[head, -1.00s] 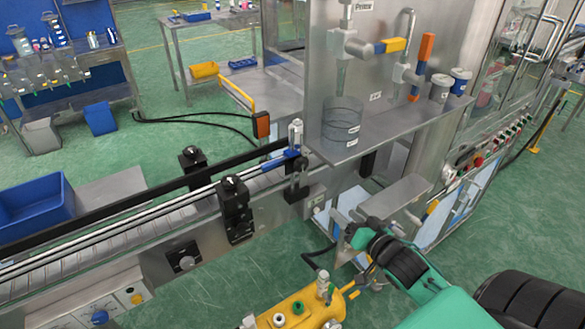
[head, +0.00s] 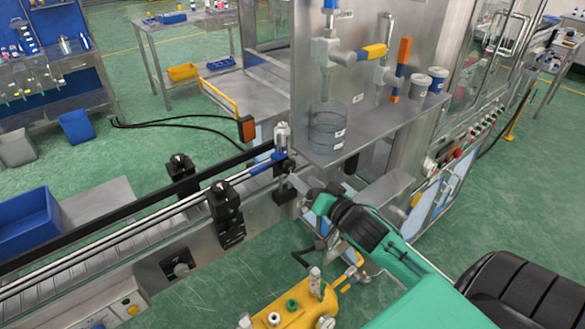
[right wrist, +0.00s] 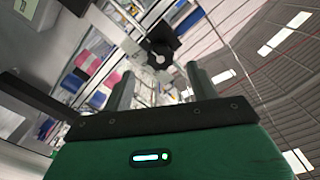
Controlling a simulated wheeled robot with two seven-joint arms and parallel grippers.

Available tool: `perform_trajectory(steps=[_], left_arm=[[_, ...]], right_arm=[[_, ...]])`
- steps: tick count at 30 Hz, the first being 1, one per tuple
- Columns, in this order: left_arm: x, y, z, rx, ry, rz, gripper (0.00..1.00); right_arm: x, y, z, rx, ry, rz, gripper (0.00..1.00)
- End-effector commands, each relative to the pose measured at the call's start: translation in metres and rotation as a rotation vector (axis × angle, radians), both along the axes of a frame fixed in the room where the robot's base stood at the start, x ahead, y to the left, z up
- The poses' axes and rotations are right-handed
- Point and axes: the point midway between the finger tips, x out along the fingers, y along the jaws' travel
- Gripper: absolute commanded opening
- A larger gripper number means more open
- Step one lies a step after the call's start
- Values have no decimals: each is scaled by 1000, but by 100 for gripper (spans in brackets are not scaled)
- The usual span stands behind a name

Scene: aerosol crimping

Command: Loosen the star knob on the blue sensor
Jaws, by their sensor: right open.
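The blue sensor (head: 264,166) sits on the conveyor's side rail, beside an upright silver-topped post (head: 282,137). A black clamp (head: 285,188) is below it; I cannot make out the star knob clearly in the head view. My right gripper (head: 312,192) is just right of and slightly below this clamp, apart from it as far as I can tell. In the right wrist view, the right gripper (right wrist: 160,85) is open and empty. A black part with a pale centre (right wrist: 160,50), possibly the knob, shows beyond and between its fingers. My left gripper is out of view.
Two black rail brackets (head: 226,210) stand along the conveyor. A steel shelf (head: 350,140) with a clear beaker (head: 327,130) is above and right of the gripper. Green floor (head: 250,275) is open between conveyor and tank.

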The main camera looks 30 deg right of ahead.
Motion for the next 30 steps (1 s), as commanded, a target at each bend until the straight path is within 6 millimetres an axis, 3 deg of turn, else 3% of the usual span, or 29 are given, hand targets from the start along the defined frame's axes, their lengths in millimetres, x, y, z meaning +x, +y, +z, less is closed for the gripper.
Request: perform_trajectory(steps=[12,26,30], left_arm=[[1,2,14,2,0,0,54],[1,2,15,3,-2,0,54],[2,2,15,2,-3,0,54]], right_arm=[[51,4,2,0,-1,0,59],[59,5,0,0,0,0,59],[59,5,0,0,0,0,32]])
